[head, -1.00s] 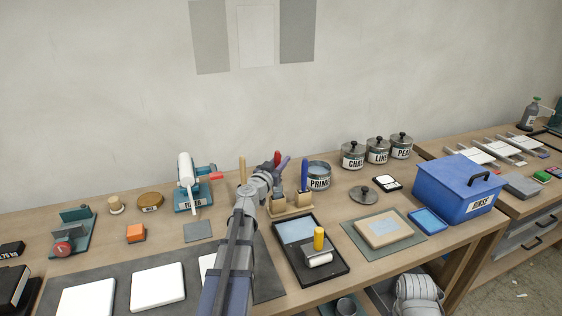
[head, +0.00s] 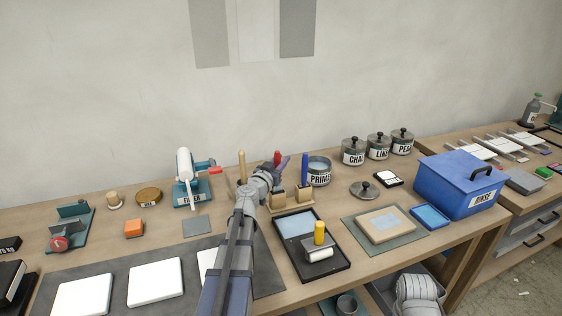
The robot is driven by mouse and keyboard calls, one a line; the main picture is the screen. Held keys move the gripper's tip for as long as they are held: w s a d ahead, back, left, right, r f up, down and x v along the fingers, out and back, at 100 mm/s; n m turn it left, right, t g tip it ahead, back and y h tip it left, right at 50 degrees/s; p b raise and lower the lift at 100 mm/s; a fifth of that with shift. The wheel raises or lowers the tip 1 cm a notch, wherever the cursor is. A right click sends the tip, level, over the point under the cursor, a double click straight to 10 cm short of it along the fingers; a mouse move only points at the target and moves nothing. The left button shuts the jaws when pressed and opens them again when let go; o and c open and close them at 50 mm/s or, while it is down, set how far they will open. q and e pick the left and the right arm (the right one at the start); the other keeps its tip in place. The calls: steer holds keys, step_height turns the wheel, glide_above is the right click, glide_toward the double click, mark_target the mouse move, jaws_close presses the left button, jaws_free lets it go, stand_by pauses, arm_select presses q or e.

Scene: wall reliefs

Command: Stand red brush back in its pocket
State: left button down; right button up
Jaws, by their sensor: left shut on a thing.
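The red brush (head: 277,158) shows only as a red tip just beyond my left gripper (head: 279,168). My left gripper is shut on the red brush, at the wooden brush holder (head: 291,203). The arm and gripper hide the lower part of the brush and the left part of the holder, so I cannot tell how deep the brush sits. A blue-handled brush (head: 305,169) stands upright in the right part of the holder. A tan wooden handle (head: 242,166) stands upright left of the gripper. My right gripper is not in view.
The PRIMER tin (head: 319,172) stands close behind and right of the holder. A black tray (head: 312,262) with a yellow-handled roller (head: 319,238) lies in front. The FILLER dispenser (head: 190,185) is to the left. A blue RINSE bin (head: 460,184) stands at right.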

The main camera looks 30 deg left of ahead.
arm_select(q)
steer(key=shift+f+b, duration=1.15)
steer(key=shift+f, duration=0.1)
steer(key=shift+c, duration=0.6)
jaws_free()
step_height(320, 180, up, 8)
steer(key=p, duration=0.8)
stand_by(0.5)
stand_by(0.5)
